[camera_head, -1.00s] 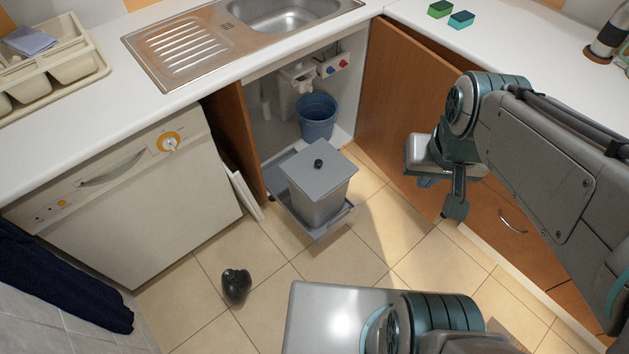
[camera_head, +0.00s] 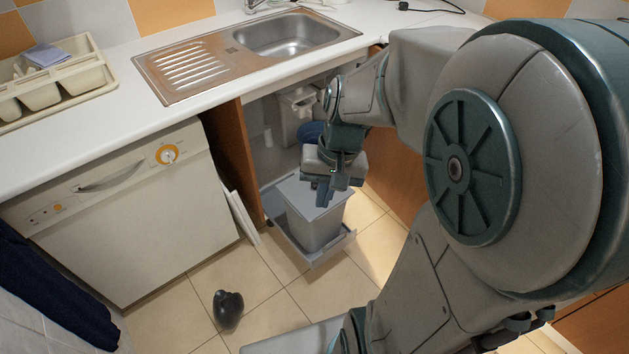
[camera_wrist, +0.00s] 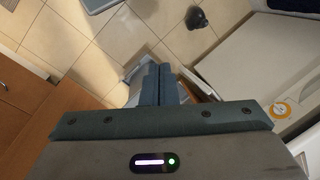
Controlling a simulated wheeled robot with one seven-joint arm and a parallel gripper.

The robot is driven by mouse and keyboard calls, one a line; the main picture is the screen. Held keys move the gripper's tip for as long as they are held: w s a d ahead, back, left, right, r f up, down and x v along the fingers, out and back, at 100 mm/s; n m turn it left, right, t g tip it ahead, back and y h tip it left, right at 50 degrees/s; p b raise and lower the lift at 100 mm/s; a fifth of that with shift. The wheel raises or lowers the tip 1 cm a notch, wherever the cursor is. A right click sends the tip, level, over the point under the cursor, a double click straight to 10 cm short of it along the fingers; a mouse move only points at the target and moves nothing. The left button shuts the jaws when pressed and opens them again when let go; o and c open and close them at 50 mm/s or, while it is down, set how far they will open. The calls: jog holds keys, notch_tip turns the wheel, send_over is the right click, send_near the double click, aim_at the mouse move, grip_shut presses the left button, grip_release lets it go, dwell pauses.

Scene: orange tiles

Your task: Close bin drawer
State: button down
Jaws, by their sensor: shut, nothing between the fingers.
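The pulled-out bin drawer (camera_head: 332,249) is a low grey tray sticking out from the open cabinet under the sink. A grey lidded bin (camera_head: 313,232) stands upright in it. My gripper (camera_head: 326,199) is shut and empty, pointing down in front of or above the bin's lid, and it hides the lid's knob. I cannot tell whether it touches the lid. In the wrist view the shut fingers (camera_wrist: 160,84) cover most of the bin and drawer.
A dark rounded object (camera_head: 228,309) lies on the tiled floor, left of the drawer. A white dishwasher (camera_head: 125,210) stands at the left. A brown cabinet door (camera_head: 230,155) is at the opening's left side. Floor in front of the drawer is clear.

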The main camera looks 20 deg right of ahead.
jog(key=w+d+f+m+t+y+b, duration=0.1)
jog(key=w+d+f+m+y+b, duration=0.25)
jog(key=f, duration=0.85)
jog(key=w+d+f+m+t+y+b, duration=0.1)
jog(key=w+d+f+m+y+b, duration=0.3)
jog(key=f, duration=0.7)
jog(key=w+d+f+m+t+y+b, duration=0.1)
jog(key=w+d+f+m+y+b, duration=0.3)
jog(key=f, duration=0.8)
jog(key=d+f+m+t+b, duration=0.2)
jog(key=f+m+t+b, duration=0.15)
jog(key=f, duration=0.35)
jog(key=d+f+m+t+b, duration=0.3)
jog(key=f+m, duration=0.1)
jog(key=f, duration=0.4)
jog(key=m+t+h+b, duration=0.8)
jog(key=m, duration=0.2)
send_near(336, 245)
jog(key=shift+g+y, duration=0.25)
jog(key=x, duration=0.7)
jog(key=shift+r, duration=0.3)
jog(key=shift+d, duration=0.1)
